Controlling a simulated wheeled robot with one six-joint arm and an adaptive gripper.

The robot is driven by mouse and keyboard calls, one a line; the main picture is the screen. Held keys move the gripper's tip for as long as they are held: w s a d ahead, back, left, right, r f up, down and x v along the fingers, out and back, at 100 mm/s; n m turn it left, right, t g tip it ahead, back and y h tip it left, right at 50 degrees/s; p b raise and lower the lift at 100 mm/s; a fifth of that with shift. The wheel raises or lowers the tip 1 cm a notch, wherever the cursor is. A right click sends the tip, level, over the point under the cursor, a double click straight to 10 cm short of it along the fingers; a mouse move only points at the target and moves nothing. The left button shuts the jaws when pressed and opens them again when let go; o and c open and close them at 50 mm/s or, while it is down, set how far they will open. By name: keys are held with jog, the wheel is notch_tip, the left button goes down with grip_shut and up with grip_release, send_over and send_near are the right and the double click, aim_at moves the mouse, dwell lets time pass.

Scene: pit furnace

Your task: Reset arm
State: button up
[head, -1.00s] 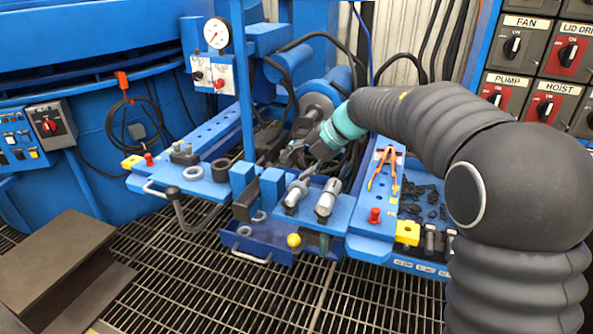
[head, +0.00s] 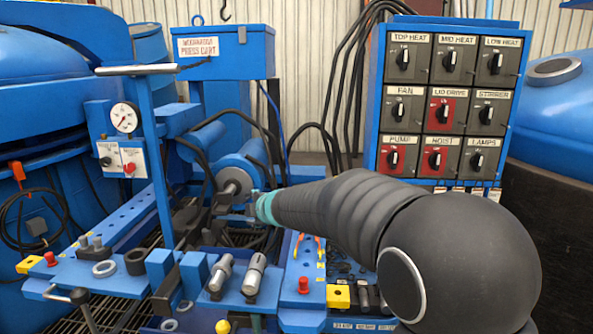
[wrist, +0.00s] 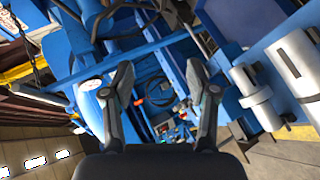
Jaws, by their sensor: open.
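My gripper (wrist: 160,88) is open and empty in the wrist view, its two fingers spread apart with nothing between them. Beyond the fingers that view shows blue press framework, tilted in the picture. In the head view my arm reaches from the lower right to the left over the blue press cart (head: 100,275). The gripper end there is mostly hidden behind the arm's dark sleeve and teal band, near the round press ram (head: 232,186).
A control panel (head: 445,100) with several labelled knobs stands behind the arm. Two metal cylinders (head: 221,272) lie on the cart's front. Orange-handled pliers (head: 318,248) lie partly hidden beside the arm. A pressure gauge (head: 125,117) is at the left.

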jog(key=s+d+f+m+g+h, duration=0.1)
jog(key=s+d+m+h, duration=0.45)
jog(key=d, duration=0.55)
jog(key=s+d+f+m+g+h, duration=0.1)
jog(key=s+d+f+m+h, duration=0.15)
jog(key=s+d+m, duration=0.65)
jog(key=s+d+f+m+g, duration=0.1)
jog(key=s+d+m, duration=0.2)
jog(key=s, duration=1)
jog(key=s+d+f+m+g+y, duration=0.1)
jog(key=s+d+m, duration=0.3)
jog(key=s, duration=0.9)
jog(key=shift+s+d+m+g, duration=0.2)
jog(key=shift+d+m+g, duration=0.1)
jog(key=shift+m+g, duration=0.3)
